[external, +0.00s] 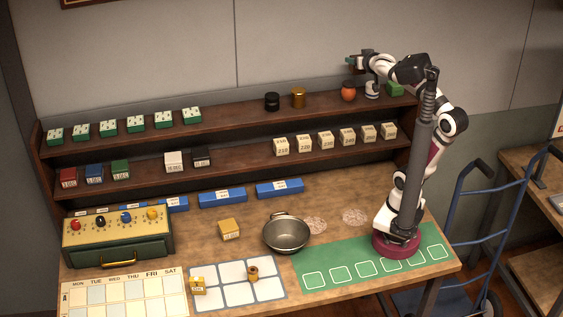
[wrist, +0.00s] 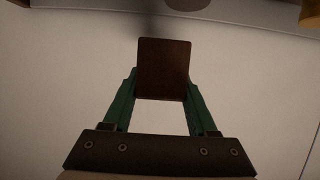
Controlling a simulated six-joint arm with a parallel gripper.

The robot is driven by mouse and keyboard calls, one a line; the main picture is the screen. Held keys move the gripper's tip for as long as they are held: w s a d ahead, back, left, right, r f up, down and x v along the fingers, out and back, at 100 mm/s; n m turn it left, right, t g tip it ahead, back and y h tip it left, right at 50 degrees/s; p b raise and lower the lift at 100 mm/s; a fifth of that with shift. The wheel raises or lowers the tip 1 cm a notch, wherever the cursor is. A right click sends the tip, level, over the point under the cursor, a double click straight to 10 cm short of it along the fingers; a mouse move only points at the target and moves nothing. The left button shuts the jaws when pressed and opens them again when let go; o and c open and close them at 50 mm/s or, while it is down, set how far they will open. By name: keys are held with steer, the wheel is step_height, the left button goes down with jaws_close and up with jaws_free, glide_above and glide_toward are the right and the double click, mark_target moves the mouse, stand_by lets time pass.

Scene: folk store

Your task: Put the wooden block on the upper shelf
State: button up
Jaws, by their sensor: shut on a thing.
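My gripper (wrist: 163,95) is shut on the wooden block (wrist: 163,68), which shows as a dark brown square between its green fingers in the wrist view. In the external view my gripper (external: 354,62) is raised high, above the right part of the upper shelf (external: 230,118) and close to the back wall. The block is apart from the shelf; it is too small and dark to make out clearly in the external view.
The upper shelf holds white-and-green tiles (external: 135,124) at left, then a black jar (external: 272,101), a gold jar (external: 298,97), an orange pot (external: 348,91) and a green block (external: 396,89). Bare shelf shows between tiles and black jar. A metal bowl (external: 286,234) stands on the table.

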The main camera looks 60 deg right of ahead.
steer(key=w+a+f, duration=0.4)
steer(key=w, duration=0.1)
steer(key=w+a+f, duration=0.2)
steer(key=w, duration=0.1)
steer(key=shift+w+a+f, duration=0.25)
steer(key=shift+a+f, duration=0.05)
steer(key=shift+a, duration=0.1)
steer(key=shift+w+a+f, duration=0.1)
steer(key=shift+w+f, duration=0.05)
steer(key=shift+f, duration=1.95)
steer(key=shift+f, duration=0.1)
steer(key=o, duration=1.4)
